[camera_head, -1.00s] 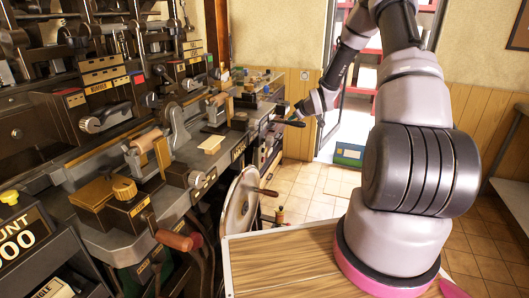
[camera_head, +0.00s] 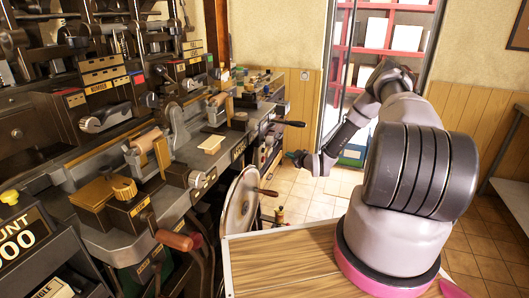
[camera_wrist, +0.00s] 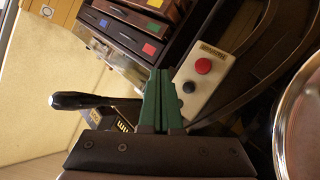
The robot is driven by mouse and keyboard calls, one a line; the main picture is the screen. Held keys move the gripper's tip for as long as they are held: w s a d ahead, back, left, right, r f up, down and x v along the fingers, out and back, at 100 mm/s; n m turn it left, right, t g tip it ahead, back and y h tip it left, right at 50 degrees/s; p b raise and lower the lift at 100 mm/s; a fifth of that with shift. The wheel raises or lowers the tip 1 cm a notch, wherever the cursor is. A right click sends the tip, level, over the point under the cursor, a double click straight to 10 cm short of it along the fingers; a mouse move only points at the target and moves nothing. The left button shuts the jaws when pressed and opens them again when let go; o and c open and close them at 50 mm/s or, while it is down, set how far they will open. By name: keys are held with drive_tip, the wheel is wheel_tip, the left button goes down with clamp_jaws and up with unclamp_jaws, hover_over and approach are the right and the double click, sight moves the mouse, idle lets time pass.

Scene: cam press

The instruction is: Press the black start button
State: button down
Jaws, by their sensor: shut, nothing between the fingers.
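A pale control box (camera_wrist: 205,78) with a label shows in the wrist view. It carries a red button (camera_wrist: 203,66) and the smaller black start button (camera_wrist: 189,87), on the side nearer my gripper. My gripper (camera_wrist: 161,72) has green fingers, shut together and empty. In the picture its tips lie just left of the black button; whether they touch the box, I cannot tell. In the head view my gripper (camera_head: 293,157) is beside the right end of the machine bench, low near the floor tiles. I cannot make out the black button there.
A black lever handle (camera_wrist: 82,100) sticks out left of my fingers; it also shows in the head view (camera_head: 290,123). A metal disc wheel (camera_head: 240,210) stands at the bench front, its rim at the right of the wrist view.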

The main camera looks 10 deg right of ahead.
drive_tip(key=w+a, duration=0.4)
drive_tip(key=a, duration=0.3)
drive_tip(key=shift+w+a, duration=0.2)
drive_tip(key=shift+w, duration=0.15)
drive_tip(key=shift+a, duration=0.15)
idle(2.0)
drive_tip(key=shift+w+a, duration=0.2)
drive_tip(key=shift+a, duration=0.05)
drive_tip(key=shift+w+a, duration=0.25)
drive_tip(key=shift+a, duration=0.2)
idle(0.7)
idle(0.3)
drive_tip(key=shift+s+d, duration=0.5)
drive_tip(key=shift+d, duration=0.3)
drive_tip(key=shift+s+d, duration=0.45)
drive_tip(key=shift+d, duration=0.25)
drive_tip(key=shift+s+d, duration=0.45)
drive_tip(key=shift+d, duration=0.25)
drive_tip(key=shift+s+d, duration=0.45)
drive_tip(key=shift+d, duration=0.25)
